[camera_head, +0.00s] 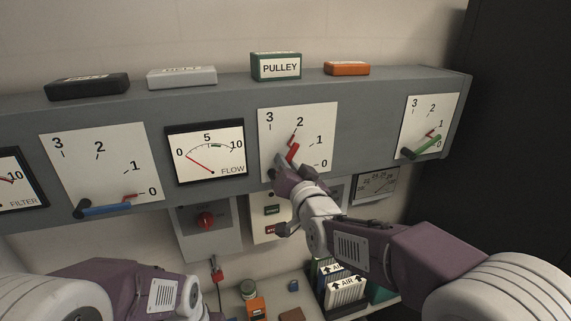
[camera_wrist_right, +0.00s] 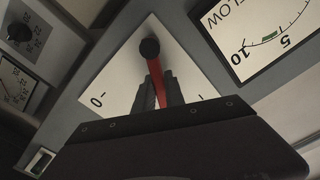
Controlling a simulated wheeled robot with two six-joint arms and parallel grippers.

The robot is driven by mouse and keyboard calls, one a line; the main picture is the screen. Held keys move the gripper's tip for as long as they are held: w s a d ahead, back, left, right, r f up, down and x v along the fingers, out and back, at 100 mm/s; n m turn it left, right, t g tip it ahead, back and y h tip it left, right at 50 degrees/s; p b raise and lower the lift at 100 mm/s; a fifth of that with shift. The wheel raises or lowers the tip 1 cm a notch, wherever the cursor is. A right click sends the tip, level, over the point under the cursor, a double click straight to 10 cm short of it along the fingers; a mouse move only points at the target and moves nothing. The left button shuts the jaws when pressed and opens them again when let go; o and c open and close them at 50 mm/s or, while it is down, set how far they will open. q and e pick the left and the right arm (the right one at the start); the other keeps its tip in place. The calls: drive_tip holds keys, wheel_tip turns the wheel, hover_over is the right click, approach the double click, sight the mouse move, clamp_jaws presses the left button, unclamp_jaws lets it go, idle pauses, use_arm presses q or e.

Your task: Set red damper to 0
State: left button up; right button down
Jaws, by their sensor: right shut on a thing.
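The red damper lever (camera_head: 293,152) is on a white scale plate (camera_head: 325,115) marked 0 to 3, in the middle of the grey panel. It slants up and right, between the 1 and 2 marks and nearer 2. My right gripper (camera_head: 284,165) is shut on the lever and hides its lower part and pivot in the head view. In the right wrist view the red lever (camera_wrist_right: 159,84) runs between the two fingers (camera_wrist_right: 157,92), with its black pivot knob (camera_wrist_right: 150,48) just beyond them. My left arm shows at the bottom left; its gripper is out of view.
A blue lever (camera_head: 104,209) sits at 0 on the left plate; a green lever (camera_head: 422,148) is on the right plate. The flow gauge (camera_head: 208,152) is left of the red damper. Labelled blocks, including PULLEY (camera_head: 277,67), stand on top. A red knob box (camera_head: 207,220) hangs below.

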drive_tip(key=shift+f, duration=0.2)
idle(0.4)
drive_tip(key=shift+f+b, duration=0.1)
drive_tip(key=shift+b, duration=0.3)
drive_tip(key=shift+w+d+f+m+b, duration=0.1)
drive_tip(key=shift+d+f+m+b, duration=0.45)
drive_tip(key=shift+m+b, duration=1.8)
drive_tip(key=shift+w+d+f+m+b, duration=0.2)
drive_tip(key=shift+f+m+b, duration=0.65)
drive_tip(key=shift+m+b, duration=1.45)
drive_tip(key=shift+w+d+f+m+b, duration=0.1)
drive_tip(key=shift+d+f+m+b, duration=0.45)
drive_tip(key=shift+m+b, duration=1.8)
drive_tip(key=shift+a+f+n+b, duration=0.15)
drive_tip(key=shift+a+n+b, duration=0.05)
drive_tip(key=shift+n+b, duration=0.75)
drive_tip(key=c, duration=1.4)
unclamp_jaws()
